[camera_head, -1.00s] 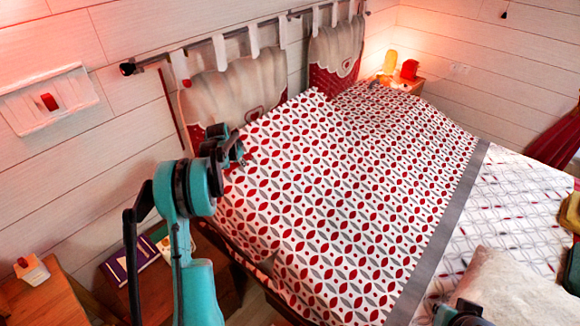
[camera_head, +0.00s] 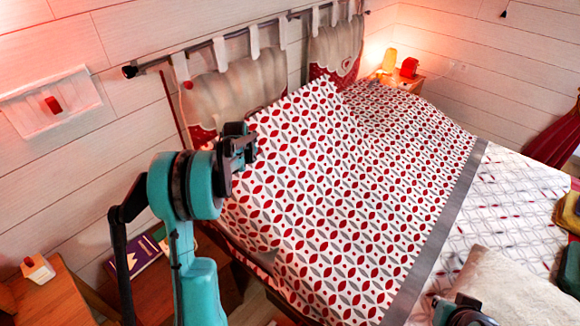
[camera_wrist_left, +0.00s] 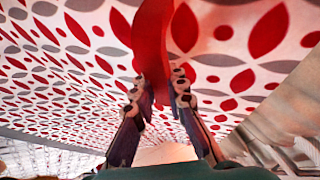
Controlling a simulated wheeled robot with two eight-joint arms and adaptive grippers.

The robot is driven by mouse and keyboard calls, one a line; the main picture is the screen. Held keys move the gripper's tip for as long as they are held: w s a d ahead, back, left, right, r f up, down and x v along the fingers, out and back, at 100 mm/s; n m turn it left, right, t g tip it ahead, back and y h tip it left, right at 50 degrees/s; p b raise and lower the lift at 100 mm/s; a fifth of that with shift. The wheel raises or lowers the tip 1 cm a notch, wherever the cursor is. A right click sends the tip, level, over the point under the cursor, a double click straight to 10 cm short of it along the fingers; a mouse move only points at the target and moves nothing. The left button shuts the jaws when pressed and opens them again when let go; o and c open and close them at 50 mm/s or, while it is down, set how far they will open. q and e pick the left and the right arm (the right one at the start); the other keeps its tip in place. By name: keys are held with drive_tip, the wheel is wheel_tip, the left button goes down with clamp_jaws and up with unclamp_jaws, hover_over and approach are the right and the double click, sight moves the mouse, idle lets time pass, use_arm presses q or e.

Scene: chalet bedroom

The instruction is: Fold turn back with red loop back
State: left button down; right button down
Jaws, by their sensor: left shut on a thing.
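The patterned cover (camera_head: 340,190), white with red and grey leaf shapes and a grey border, lies over the bed. Its near left part is lifted into a slope up to my left gripper (camera_head: 246,145). In the left wrist view my left gripper (camera_wrist_left: 161,95) is shut on the red loop (camera_wrist_left: 152,45), a strap that runs up in front of the cover (camera_wrist_left: 70,45). The head view does not show the loop. My right arm shows only as a small part at the bottom edge of the head view; its fingers cannot be made out.
The white quilted sheet (camera_head: 500,210) and a pale pillow (camera_head: 505,290) lie right of the cover. A wooden nightstand (camera_head: 50,295) with a small white and orange thing stands at lower left. Headboard cushions (camera_head: 235,85) hang from a rail along the wall.

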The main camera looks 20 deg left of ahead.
use_arm(q)
drive_tip(key=shift+d+f, duration=0.15)
drive_tip(key=shift+f, duration=0.1)
drive_tip(key=c, duration=2.2)
unclamp_jaws()
drive_tip(key=s+d+r+y+p, duration=0.1)
drive_tip(key=s+d+r, duration=0.1)
drive_tip(key=d+r, duration=0.2)
drive_tip(key=d, duration=0.3)
drive_tip(key=shift+r+p, duration=0.2)
drive_tip(key=shift+p, duration=0.15)
drive_tip(key=shift+s+d+r, duration=0.15)
drive_tip(key=shift+d, duration=0.1)
clamp_jaws()
drive_tip(key=shift+a, duration=0.1)
drive_tip(key=s+d+r+p, duration=0.1)
drive_tip(key=d+r, duration=0.2)
drive_tip(key=d, duration=0.4)
drive_tip(key=shift+s+d+p, duration=0.35)
drive_tip(key=shift+s+p, duration=0.05)
drive_tip(key=shift+t, duration=0.3)
drive_tip(key=s+d, duration=0.2)
drive_tip(key=d, duration=0.6)
drive_tip(key=shift+s+d+r, duration=0.25)
drive_tip(key=shift+d, duration=0.1)
